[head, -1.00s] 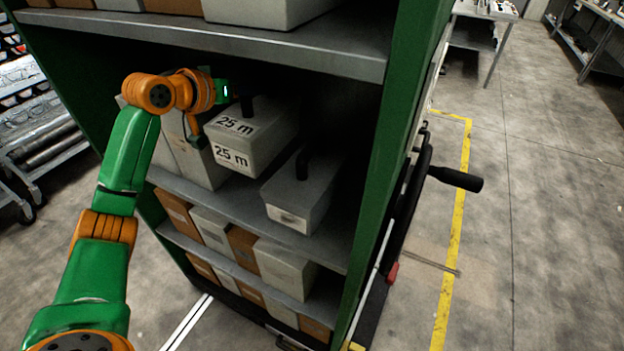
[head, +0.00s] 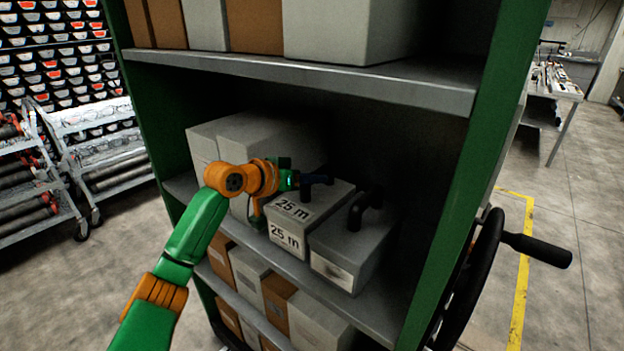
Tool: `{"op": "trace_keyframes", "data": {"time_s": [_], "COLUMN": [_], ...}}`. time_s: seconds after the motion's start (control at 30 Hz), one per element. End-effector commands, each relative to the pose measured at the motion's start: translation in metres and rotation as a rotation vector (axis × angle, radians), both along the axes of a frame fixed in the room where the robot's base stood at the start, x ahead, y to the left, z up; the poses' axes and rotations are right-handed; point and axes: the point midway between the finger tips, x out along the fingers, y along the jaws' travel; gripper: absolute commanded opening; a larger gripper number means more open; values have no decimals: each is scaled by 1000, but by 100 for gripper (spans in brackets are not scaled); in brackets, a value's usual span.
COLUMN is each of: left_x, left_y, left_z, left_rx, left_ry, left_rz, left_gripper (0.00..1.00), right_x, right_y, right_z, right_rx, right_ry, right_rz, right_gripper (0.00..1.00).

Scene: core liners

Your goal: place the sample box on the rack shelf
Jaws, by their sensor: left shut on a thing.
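The sample box labelled "25 m" (head: 307,218) is light grey with a dark handle on top. It is in the rack's middle bay, upright, right beside a plain grey box (head: 350,250) on its right. My left gripper (head: 303,183) is at its top, shut on its handle. The gripper's fingers are partly hidden by its own wrist. Its base looks level with the rack shelf (head: 385,312), but I cannot tell whether it rests on it. My right gripper is not in view.
Pale grey boxes (head: 207,143) stand left of the labelled box, behind my arm. A green upright (head: 470,190) bounds the bay on the right, and an upper shelf (head: 400,85) with boxes hangs above. A black handwheel (head: 470,280) sticks out at the right.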

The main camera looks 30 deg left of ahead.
Motion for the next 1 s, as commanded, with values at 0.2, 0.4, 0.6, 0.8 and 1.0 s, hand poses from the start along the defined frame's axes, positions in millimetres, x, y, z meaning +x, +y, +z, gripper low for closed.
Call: {"op": "trace_keyframes", "data": {"time_s": [0.2, 0.4, 0.6, 0.8, 1.0], "left_x": [0, 0, -1, -32, -79], "left_y": [0, 0, 0, 7, 16], "left_z": [-1, 0, 1, 9, 28], "left_rx": [0, 0, 0, 8, 6], "left_ry": [0, 0, 0, 0, -2], "left_rz": [0, 0, 1, 2, 3], "left_gripper": [38, 60, 60, 60, 60], "right_x": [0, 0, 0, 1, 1], "right_y": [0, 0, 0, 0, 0], "right_z": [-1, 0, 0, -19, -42], "right_rx": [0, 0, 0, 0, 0], "right_ry": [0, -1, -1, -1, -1], "right_rz": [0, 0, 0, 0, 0], "right_gripper": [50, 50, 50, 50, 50]}}
